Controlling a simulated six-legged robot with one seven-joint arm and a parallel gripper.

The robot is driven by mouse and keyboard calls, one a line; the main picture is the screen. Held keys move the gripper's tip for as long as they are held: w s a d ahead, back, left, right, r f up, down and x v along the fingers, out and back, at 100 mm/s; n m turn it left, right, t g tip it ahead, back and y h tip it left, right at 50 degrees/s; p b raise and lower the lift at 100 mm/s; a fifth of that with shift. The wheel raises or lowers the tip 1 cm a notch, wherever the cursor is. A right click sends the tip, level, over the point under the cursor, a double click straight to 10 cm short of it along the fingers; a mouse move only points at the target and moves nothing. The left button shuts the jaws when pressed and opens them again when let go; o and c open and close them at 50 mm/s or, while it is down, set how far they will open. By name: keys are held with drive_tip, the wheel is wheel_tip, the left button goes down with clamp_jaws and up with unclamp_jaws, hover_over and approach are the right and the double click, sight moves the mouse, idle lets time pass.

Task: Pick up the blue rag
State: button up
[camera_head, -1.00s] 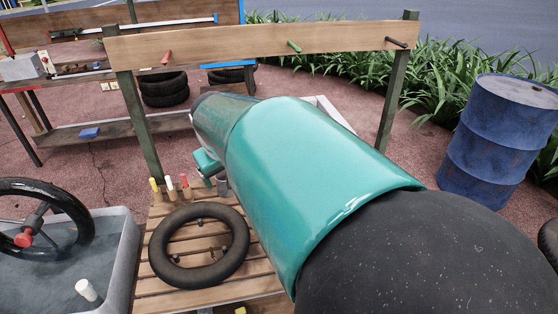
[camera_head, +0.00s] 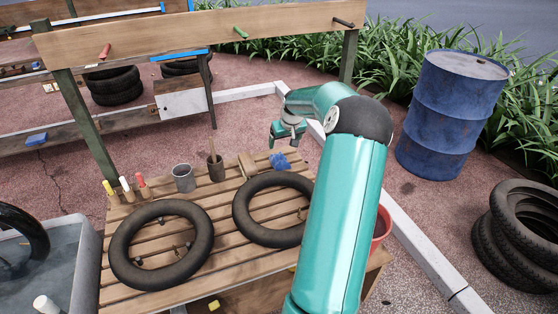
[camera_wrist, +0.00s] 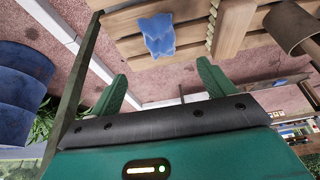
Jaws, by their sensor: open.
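The blue rag (camera_head: 280,161) lies crumpled on the slatted wooden table (camera_head: 195,287), near its back edge and just behind the right-hand tyre ring. It also shows in the wrist view (camera_wrist: 157,36), on the slats beyond my fingertips. My gripper (camera_wrist: 163,78) is open and empty, with a teal finger on each side. In the head view my gripper (camera_head: 278,135) hangs above and behind the rag, apart from it; the gap between its fingers is hard to make out there.
Two black rings (camera_head: 162,243) (camera_head: 262,240) lie on the table. A grey cup (camera_head: 183,178), a brown pot (camera_head: 216,170) and several coloured markers stand along its back. A wooden rail (camera_head: 200,32) on posts rises behind. A blue drum (camera_head: 452,115) stands at right.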

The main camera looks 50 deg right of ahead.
sight(279, 156)
drive_tip(key=x, duration=1.3)
drive_tip(key=shift+w+d, duration=0.1)
drive_tip(key=shift+w, duration=0.1)
drive_tip(key=shift+f, duration=0.15)
drive_tip(key=c, duration=1.1)
drive_tip(key=shift+o, duration=0.2)
